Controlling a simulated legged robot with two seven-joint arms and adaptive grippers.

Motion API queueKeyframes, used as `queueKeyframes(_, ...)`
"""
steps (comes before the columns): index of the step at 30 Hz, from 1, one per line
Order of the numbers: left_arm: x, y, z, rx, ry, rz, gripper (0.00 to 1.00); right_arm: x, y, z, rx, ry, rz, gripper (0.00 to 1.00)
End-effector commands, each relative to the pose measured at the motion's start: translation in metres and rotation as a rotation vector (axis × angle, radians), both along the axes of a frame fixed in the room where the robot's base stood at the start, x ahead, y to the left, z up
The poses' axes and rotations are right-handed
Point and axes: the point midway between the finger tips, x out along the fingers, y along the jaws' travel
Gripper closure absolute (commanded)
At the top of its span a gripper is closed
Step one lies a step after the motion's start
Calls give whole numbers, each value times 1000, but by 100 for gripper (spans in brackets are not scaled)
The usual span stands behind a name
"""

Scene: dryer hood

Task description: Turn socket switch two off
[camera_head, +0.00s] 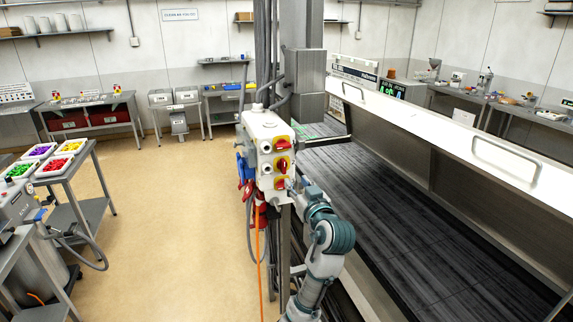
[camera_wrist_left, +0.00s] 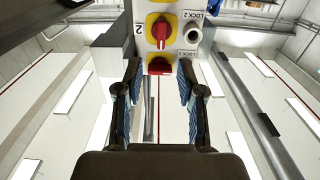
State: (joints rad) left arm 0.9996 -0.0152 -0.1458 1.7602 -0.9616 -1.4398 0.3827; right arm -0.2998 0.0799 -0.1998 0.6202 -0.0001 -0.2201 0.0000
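A grey-white socket box (camera_head: 265,135) stands on a post at the centre of the head view. Its front carries red rotary switches on yellow plates: an upper one (camera_head: 282,144), a middle one (camera_head: 282,166) and a lower one (camera_head: 281,184). My left gripper (camera_head: 291,187) is just beside the lower part of the box. In the left wrist view, the gripper (camera_wrist_left: 159,85) is open, with a red switch knob (camera_wrist_left: 160,65) just ahead of the gap. Another red switch (camera_wrist_left: 160,30) lies above, beside a "2" label. Contact with the knob cannot be told.
Blue and red sockets (camera_head: 246,175) with hanging cables are on the box's left side. A metal column (camera_head: 306,75) rises behind it. A long hood with handles (camera_head: 430,130) stretches to the right. Open floor (camera_head: 180,190) lies to the left.

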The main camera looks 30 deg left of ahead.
Motion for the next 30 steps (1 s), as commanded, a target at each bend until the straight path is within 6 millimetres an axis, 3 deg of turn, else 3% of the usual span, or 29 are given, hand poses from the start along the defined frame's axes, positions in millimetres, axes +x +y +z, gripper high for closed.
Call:
queueKeyframes(6,34,40,4,3,3,2,61,0,0,21,0,-1,0,60)
queueKeyframes(12,56,65,2,1,2,0,61,1,0,31,0,-1,0,60)
queueKeyframes(26,66,76,0,0,0,-2,61,1,0,34,0,-2,0,60)
queueKeyframes(30,66,76,0,0,0,-2,94,1,0,34,0,-1,0,60)
